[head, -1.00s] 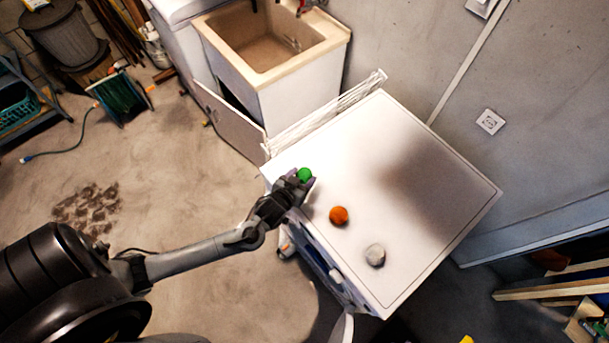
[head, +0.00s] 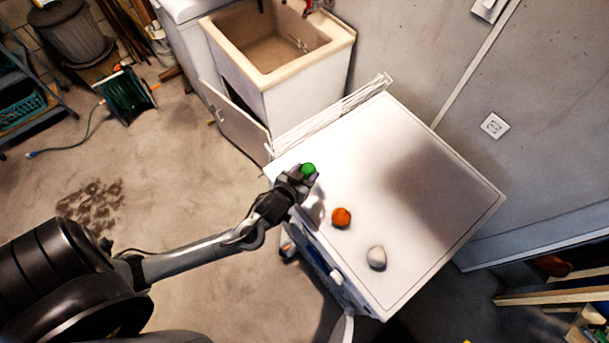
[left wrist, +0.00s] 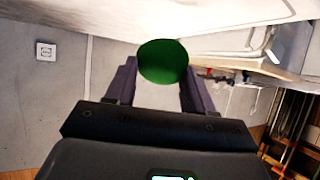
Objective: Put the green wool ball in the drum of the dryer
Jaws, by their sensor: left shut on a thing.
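The green wool ball (head: 308,170) is held between the fingertips of my left gripper (head: 303,175), over the left edge of the dryer (head: 345,140) top in the head view. In the left wrist view the green ball (left wrist: 163,62) sits between the two fingers of my left gripper (left wrist: 160,85), which is shut on it. An orange ball (head: 341,217) and a white ball (head: 377,257) lie on the dryer top. The dryer's front faces lower left and is seen steeply from above; its drum is hidden. My right gripper is not in view.
A white wire rack (head: 330,118) stands along the dryer's upper-left edge. Beyond it is a sink cabinet (head: 305,95) with its door (head: 235,118) open. A grey wall is at the right. The floor (head: 165,165) left of the dryer is largely clear.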

